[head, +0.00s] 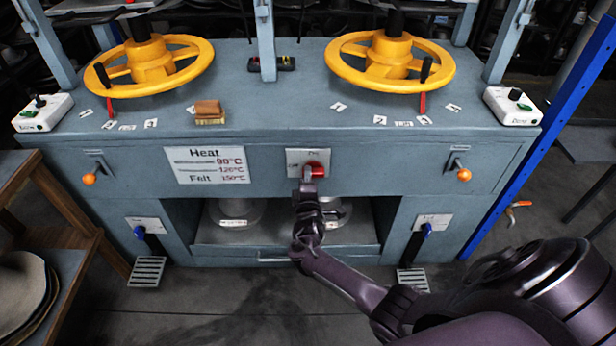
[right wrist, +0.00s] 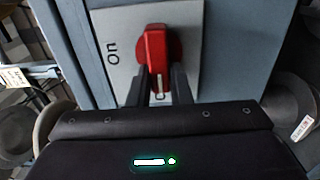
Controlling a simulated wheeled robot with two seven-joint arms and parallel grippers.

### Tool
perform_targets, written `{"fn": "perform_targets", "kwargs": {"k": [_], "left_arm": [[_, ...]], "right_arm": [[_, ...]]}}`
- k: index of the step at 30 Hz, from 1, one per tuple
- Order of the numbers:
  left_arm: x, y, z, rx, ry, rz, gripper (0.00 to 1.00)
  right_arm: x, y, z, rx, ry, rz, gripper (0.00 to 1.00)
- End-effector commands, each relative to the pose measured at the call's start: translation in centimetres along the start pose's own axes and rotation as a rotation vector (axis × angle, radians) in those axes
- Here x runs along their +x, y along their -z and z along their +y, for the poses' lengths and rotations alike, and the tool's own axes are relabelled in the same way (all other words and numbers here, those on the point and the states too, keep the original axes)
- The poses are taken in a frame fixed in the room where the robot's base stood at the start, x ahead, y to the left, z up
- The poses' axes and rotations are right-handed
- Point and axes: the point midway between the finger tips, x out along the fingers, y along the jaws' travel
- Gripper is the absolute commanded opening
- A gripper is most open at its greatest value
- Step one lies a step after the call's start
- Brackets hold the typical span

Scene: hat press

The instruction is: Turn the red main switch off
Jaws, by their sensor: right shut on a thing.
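The red main switch (head: 317,169) sits on a pale plate (head: 298,157) in the middle of the machine's front. The plate reads "On" above the switch and "Off" to its left. My left gripper is not in view.
A "Heat" sign (head: 208,165) is left of the switch. Orange-knobbed levers (head: 89,178) (head: 463,174) flank the front. Two yellow handwheels (head: 150,65) (head: 391,61) and a brown block (head: 208,112) are on top. A blue post (head: 545,135) stands at the right.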

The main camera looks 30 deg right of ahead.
Motion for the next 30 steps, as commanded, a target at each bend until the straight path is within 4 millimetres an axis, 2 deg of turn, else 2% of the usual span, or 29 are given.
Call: {"fn": "perform_targets", "kwargs": {"k": [11,12,16,25,30], "left_arm": [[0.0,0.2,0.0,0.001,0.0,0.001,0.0],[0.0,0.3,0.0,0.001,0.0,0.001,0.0],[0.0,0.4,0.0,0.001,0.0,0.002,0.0],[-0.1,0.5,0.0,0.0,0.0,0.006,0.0],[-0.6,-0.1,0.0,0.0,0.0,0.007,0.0]], "right_arm": [[0.1,0.0,0.1,-0.005,-0.002,0.001,0.0],[0.1,0.0,0.1,-0.005,-0.002,0.0,0.23],[0.1,0.0,0.1,-0.005,-0.002,0.0,0.4],[-0.2,0.0,0.0,-0.004,0.0,0.001,0.4],[-2.3,0.0,0.0,-0.004,0.003,0.002,0.4]]}}
